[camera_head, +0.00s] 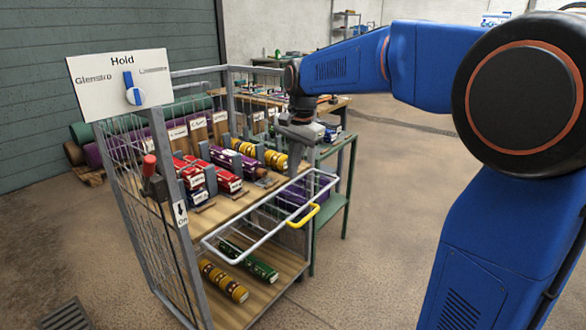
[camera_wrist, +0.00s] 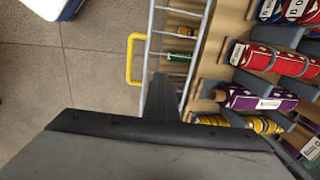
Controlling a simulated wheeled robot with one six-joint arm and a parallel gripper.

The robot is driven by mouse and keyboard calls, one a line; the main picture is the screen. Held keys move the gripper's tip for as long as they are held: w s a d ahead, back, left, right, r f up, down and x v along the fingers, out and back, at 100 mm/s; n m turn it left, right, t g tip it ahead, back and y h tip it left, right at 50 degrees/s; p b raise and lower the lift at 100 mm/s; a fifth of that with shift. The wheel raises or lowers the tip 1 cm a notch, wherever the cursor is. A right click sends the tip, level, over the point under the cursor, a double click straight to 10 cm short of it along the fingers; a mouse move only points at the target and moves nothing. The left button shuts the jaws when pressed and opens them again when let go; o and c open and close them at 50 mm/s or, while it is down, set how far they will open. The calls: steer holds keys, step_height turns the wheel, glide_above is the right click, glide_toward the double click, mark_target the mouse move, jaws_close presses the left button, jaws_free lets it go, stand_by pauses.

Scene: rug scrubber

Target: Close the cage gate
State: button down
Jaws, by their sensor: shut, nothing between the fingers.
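The cage gate (camera_head: 258,243) is a pale wire frame across the front of the cage. It juts outward from the cage front at an angle, so it is not flush with the posts. Its yellow handle (camera_head: 303,216) sits on the outer edge. In the wrist view the gate's rails (camera_wrist: 151,45) run upward, with the yellow handle (camera_wrist: 131,60) on their left. My gripper (camera_head: 296,165) is shut and empty, pointing down near the gate's right end. In the wrist view its fingertips (camera_wrist: 160,88) overlap the rails; I cannot tell if they touch.
The cage (camera_head: 190,262) holds rolled rugs on wooden shelves, with red rolls (camera_wrist: 275,60) near the gate. A red-handled lever (camera_head: 150,166) and a "Hold" sign (camera_head: 105,80) are at its left. A green-framed table (camera_head: 348,190) stands behind right. Floor in front is clear.

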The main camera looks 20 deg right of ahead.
steer(key=c, duration=1.8)
jaws_free()
steer(key=shift+r, duration=0.1)
steer(key=r, duration=0.5)
steer(key=s+d+r, duration=0.1)
steer(key=r, duration=0.5)
steer(key=s+r, duration=0.1)
steer(key=r, duration=0.5)
steer(key=shift+d, duration=0.25)
